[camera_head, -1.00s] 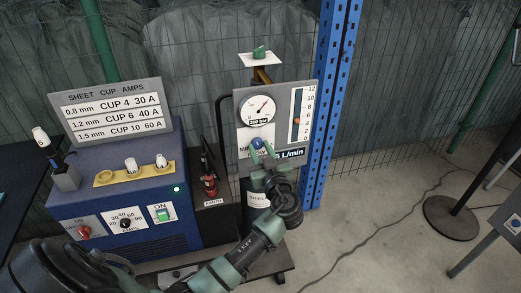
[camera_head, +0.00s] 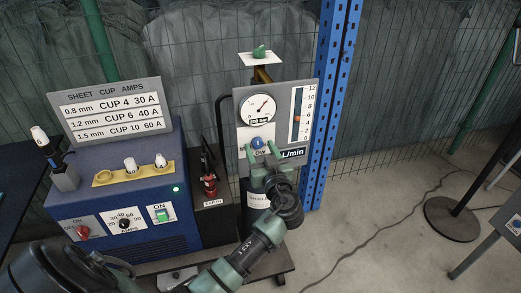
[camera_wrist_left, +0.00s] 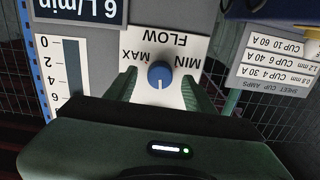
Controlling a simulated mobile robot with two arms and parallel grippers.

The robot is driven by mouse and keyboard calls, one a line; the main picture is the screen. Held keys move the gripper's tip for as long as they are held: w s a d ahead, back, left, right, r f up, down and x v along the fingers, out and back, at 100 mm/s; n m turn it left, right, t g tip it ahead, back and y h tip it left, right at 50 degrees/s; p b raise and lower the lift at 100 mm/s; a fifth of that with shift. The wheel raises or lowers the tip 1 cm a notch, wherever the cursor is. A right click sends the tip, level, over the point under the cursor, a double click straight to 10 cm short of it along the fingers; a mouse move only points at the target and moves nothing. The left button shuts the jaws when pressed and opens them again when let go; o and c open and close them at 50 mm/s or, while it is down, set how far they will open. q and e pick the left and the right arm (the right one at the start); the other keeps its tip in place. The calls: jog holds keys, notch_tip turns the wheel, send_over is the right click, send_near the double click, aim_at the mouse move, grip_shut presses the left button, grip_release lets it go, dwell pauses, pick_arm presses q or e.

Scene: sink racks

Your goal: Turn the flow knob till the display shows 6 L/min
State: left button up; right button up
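The blue flow knob (camera_head: 257,142) is on the grey regulator panel (camera_head: 245,100). In the left wrist view the knob (camera_wrist_left: 160,74) shows upside down between MIN and MAX, its white mark towards the bottom of that picture. The display (camera_head: 291,153) there reads 6 L/min (camera_wrist_left: 82,8). The orange float (camera_head: 298,119) in the scale tube is close to the 6 mark. My left gripper (camera_head: 262,151) is open just in front of and below the knob. Its fingers (camera_wrist_left: 162,88) are apart on either side, with gaps to the knob. My right gripper is not in view.
A blue welding machine (camera_head: 120,200) with a cup amps sign (camera_head: 105,108) stands to the left. A round pressure gauge (camera_head: 257,109) is above the knob. A blue perforated post (camera_head: 331,90) stands close right of the panel. The floor (camera_head: 375,220) further right is mostly clear.

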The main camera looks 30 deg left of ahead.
pick_arm(q)
jog(key=shift+s+d+f, duration=0.2)
jog(key=shift+d, duration=0.1)
jog(key=b+v, duration=0.2)
jog(key=v, duration=0.5)
jog(key=shift+r+b, duration=0.15)
jog(key=shift+b, duration=0.2)
